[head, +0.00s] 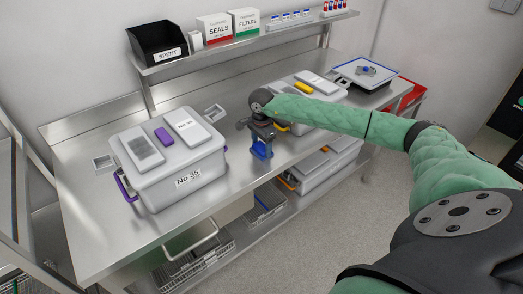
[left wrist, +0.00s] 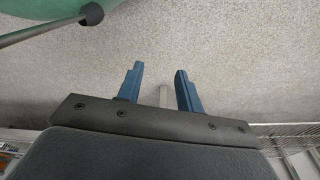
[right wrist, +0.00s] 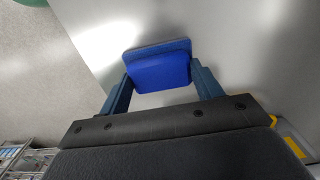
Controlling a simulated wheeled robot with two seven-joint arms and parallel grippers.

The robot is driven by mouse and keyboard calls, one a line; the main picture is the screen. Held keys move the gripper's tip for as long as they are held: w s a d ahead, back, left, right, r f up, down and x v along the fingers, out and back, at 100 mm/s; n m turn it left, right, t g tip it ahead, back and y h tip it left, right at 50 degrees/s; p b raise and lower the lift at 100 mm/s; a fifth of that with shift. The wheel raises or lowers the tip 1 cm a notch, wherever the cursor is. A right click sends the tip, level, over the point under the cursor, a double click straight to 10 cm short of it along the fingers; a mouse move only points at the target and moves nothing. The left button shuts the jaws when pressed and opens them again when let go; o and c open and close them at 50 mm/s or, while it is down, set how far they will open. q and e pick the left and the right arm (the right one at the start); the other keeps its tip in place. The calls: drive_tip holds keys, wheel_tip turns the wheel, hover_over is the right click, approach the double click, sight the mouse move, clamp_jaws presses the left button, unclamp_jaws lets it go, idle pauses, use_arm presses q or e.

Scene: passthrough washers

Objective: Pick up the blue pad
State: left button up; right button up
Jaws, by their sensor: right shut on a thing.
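The blue pad (right wrist: 158,72) is between the two fingers of my right gripper (right wrist: 160,88) in the right wrist view. The fingers touch its left and right sides, so the gripper is shut on it. In the head view the blue pad (head: 260,150) shows under my right gripper (head: 261,140), by the front edge of the steel bench (head: 110,225). I cannot tell whether the pad touches the bench. My left gripper (left wrist: 160,90) is open and empty over the grey floor in the left wrist view. It is not seen in the head view.
A lidded grey box (head: 165,180) with a purple block (head: 164,136) stands left on the bench. Another box with a yellow block (head: 303,88) stands behind my right arm. A tray (head: 364,72) holds a small blue-grey thing at the far right. A shelf (head: 260,38) runs above.

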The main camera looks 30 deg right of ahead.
sight(263, 146)
use_arm(q)
drive_tip(key=shift+s+f, duration=0.1)
drive_tip(key=shift+f, duration=0.05)
use_arm(e)
drive_tip(key=shift+r, duration=0.2)
drive_tip(key=r+b, duration=0.3)
drive_tip(key=shift+d+r, duration=0.3)
use_arm(q)
drive_tip(key=w+d+r+b, duration=0.2)
drive_tip(key=r, duration=0.9)
drive_tip(key=w+d+r+b, duration=0.2)
drive_tip(key=w+r, duration=0.1)
drive_tip(key=r, duration=0.9)
drive_tip(key=shift+w+d+g+h+b, duration=0.15)
drive_tip(key=shift+d+g+h+b, duration=0.1)
drive_tip(key=shift+g+h+b, duration=0.05)
use_arm(e)
drive_tip(key=shift+s+d+r, duration=0.85)
drive_tip(key=shift+d+r, duration=0.3)
drive_tip(key=shift+d, duration=0.5)
drive_tip(key=shift+s+d+r, duration=0.9)
drive_tip(key=shift+d+r, duration=0.3)
drive_tip(key=shift+d, duration=0.4)
drive_tip(key=shift+s+d+r, duration=0.85)
drive_tip(key=shift+d+r, duration=0.3)
drive_tip(key=shift+d, duration=0.5)
use_arm(q)
drive_tip(key=shift+r, duration=0.1)
use_arm(e)
drive_tip(key=shift+o, duration=0.4)
